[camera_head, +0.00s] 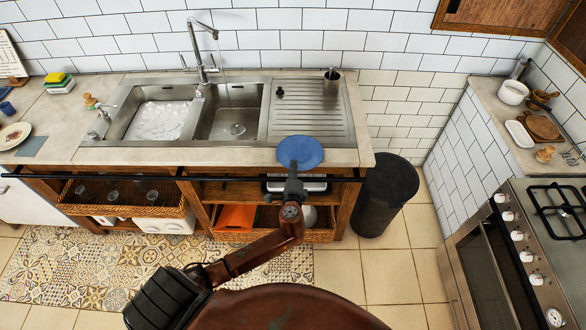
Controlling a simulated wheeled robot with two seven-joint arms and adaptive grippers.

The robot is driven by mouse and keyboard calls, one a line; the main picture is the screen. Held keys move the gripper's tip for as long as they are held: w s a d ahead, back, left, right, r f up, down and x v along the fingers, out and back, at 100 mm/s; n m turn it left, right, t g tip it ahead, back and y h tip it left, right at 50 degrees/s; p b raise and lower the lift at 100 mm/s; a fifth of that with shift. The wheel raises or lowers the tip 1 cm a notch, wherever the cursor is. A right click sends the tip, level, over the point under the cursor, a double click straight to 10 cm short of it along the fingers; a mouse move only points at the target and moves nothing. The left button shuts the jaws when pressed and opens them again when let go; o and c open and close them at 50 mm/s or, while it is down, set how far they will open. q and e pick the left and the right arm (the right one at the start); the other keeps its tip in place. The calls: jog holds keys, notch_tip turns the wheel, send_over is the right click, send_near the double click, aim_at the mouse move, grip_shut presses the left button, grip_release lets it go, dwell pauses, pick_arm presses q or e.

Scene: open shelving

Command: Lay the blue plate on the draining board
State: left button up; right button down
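The blue plate (300,151) is at the front edge of the counter, just in front of the ridged metal draining board (310,112) and overlapping its near edge in the picture. My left gripper (294,180) is at the plate's near rim and appears shut on it. The fingertips are small and partly hidden by the plate. I cannot tell whether the plate touches the counter. The draining board is to the right of the two sink basins. My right gripper is not in view.
A metal cup (331,82) stands at the draining board's back right, and a small dark item (280,93) lies at its left. The tap (201,50) rises behind the sink (232,115). A black bin (386,195) stands right of the counter. A black rail (110,178) runs along the front.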

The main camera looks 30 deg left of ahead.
pick_arm(q)
jog(key=shift+o, duration=0.5)
jog(key=shift+r, duration=0.2)
jog(key=p+v, duration=0.1)
jog(key=v, duration=1.1)
jog(key=shift+f, duration=0.1)
notch_tip(320, 180, down, 18)
jog(key=s+a+g+h, duration=0.1)
jog(key=g+h, duration=0.1)
jog(key=g, duration=0.1)
jog(key=s+a+f+n+g+h, duration=0.1)
jog(key=s+f+n+g, duration=0.1)
jog(key=s+f, duration=0.65)
jog(key=s+a+f+n+g+h, duration=0.1)
jog(key=s+f+g, duration=0.15)
jog(key=f, duration=1.05)
jog(key=s+f+n+g+h, duration=0.1)
jog(key=s+f+n, duration=0.2)
jog(key=s+f, duration=0.4)
jog(key=s+f+n+g+h, duration=0.1)
jog(key=s+f, duration=0.5)
jog(key=s, duration=1.2)
jog(key=s+f+n+g+h, duration=0.1)
jog(key=s+f+n, duration=0.4)
jog(key=s, duration=0.7)
notch_tip(320, 180, down, 3)
jog(key=shift+s+d+r+n+g+h, duration=0.15)
jog(key=shift+s+d+n+g+h, duration=0.15)
jog(key=shift+d+g, duration=0.35)
